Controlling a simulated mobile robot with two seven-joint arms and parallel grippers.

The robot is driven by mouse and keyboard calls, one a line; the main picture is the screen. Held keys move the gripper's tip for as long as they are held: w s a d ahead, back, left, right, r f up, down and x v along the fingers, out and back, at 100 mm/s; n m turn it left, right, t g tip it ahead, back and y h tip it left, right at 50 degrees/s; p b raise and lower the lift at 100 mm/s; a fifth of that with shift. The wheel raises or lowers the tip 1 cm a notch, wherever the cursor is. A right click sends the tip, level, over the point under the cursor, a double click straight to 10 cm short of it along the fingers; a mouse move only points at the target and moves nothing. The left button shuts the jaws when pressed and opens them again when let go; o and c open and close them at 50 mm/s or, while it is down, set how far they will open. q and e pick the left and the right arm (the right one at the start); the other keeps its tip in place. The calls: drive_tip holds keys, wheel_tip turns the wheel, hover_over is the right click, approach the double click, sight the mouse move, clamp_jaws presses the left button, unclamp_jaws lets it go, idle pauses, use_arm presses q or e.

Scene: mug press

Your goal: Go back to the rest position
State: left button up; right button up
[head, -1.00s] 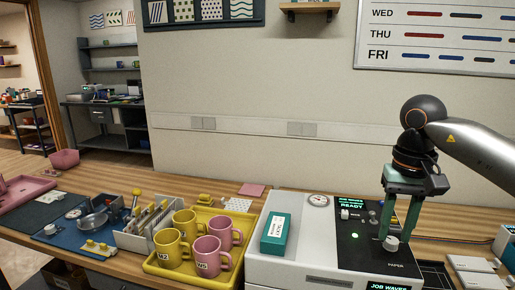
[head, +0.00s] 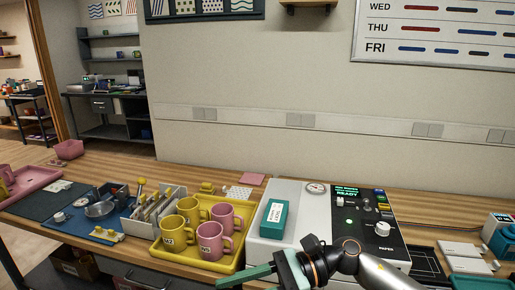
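My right gripper (head: 246,275) is low in front of the press, with its arm coming in from the lower right. Its green fingers point left, below the front edge of the yellow tray (head: 190,262). I see no object in it, and the fingers overlap too much to tell their opening. My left gripper is not in view. The white and black press (head: 312,215) stands on the bench, its screen (head: 347,192) reading READY. The press knob (head: 382,229) is clear of the gripper.
Yellow mugs (head: 175,236) and pink mugs (head: 214,240) stand on the yellow tray. A teal box (head: 274,219) lies on the press. A divided rack (head: 155,208) and a blue mat (head: 80,226) are to the left. A small device (head: 499,236) is at the far right.

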drive_tip(key=w+d+f+n+t+h+p, duration=0.1)
drive_tip(key=w+d+f+n+t+h, duration=0.2)
drive_tip(key=n+t, duration=1.1)
drive_tip(key=w+d+f+n+t+p, duration=0.15)
drive_tip(key=d+f+n+t, duration=0.4)
drive_tip(key=n, duration=1.55)
drive_tip(key=s+d+f+m+g+h, duration=0.3)
drive_tip(key=s+d+f+m+h, duration=0.2)
drive_tip(key=s+f+m, duration=0.4)
drive_tip(key=s+d+f+m+g+h, duration=0.3)
drive_tip(key=s+d+f+m+h, duration=0.2)
drive_tip(key=f+m, duration=0.5)
drive_tip(key=s+d+f, duration=0.2)
drive_tip(key=s+f, duration=0.1)
drive_tip(key=shift+s+d+f+h+p, duration=0.15)
drive_tip(key=shift+s+f+h+p, duration=0.15)
drive_tip(key=shift+s+f+h, duration=0.1)
drive_tip(key=shift+w, duration=0.1)
